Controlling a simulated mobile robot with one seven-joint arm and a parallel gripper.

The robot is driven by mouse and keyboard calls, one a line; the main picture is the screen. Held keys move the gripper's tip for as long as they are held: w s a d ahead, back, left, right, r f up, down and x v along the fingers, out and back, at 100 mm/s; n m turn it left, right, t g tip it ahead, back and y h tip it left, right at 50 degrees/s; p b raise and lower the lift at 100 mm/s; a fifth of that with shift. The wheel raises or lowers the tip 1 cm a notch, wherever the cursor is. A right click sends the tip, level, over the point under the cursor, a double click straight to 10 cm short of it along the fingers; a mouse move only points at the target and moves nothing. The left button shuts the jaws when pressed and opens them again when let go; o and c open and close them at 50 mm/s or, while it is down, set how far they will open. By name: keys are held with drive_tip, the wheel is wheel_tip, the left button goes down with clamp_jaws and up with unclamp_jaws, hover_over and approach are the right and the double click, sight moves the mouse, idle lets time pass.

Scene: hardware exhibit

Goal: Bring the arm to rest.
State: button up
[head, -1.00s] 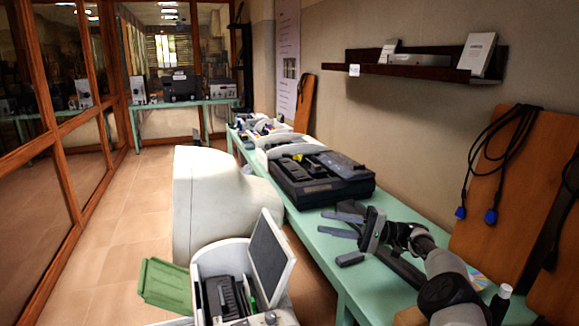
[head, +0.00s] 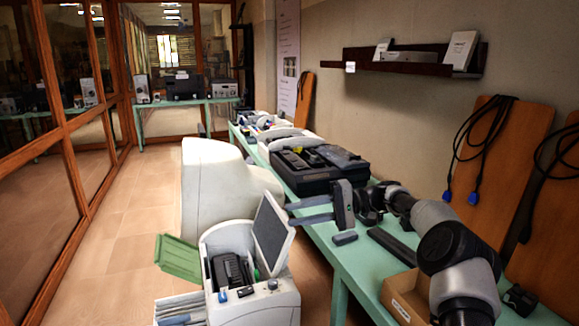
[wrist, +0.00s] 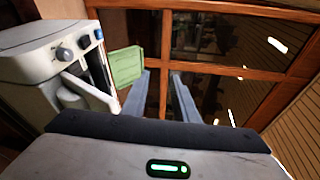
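My gripper (head: 288,213) is at the end of my grey and black arm (head: 450,245), which reaches in from the lower right of the head view. Its two grey fingers point left, parallel and apart, with nothing visible between them. They hang beside the green table's edge, above and behind the machine with a tilted screen. In the wrist view my gripper (wrist: 158,88) also shows two separated fingers with an empty gap. The arm's lower part is cut off by the frame.
The green table (head: 348,262) bears a black device (head: 318,170), a cardboard box (head: 402,290) and small dark items. The white machine (head: 262,300) with its screen (head: 270,235) and a cream casing (head: 215,195) stand left of the table. Floor (head: 110,230) is clear farther left.

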drive_tip(key=s+a+r+n+t+h+b, duration=0.1)
drive_tip(key=s+a+h+b, duration=0.1)
drive_tip(key=s+h, duration=0.45)
drive_tip(key=s+a+h+b, duration=0.2)
drive_tip(key=s+a+h, duration=0.1)
drive_tip(key=s, duration=0.6)
drive_tip(key=s+d+f+m+t+h+b, duration=0.1)
drive_tip(key=s+d+f+t+h+b, duration=0.15)
drive_tip(key=s+d, duration=0.75)
drive_tip(key=s+d+f+t+h+b, duration=0.2)
drive_tip(key=s+d+f+t+h, duration=0.3)
drive_tip(key=s, duration=0.9)
wheel_tip(320, 180, up, 27)
drive_tip(key=d+g+p, duration=0.1)
drive_tip(key=p, duration=2.3)
drive_tip(key=shift+d+f+y+p, duration=0.2)
drive_tip(key=shift+d+y+p, duration=0.05)
drive_tip(key=shift+y+p, duration=0.15)
drive_tip(key=shift+s, duration=0.15)
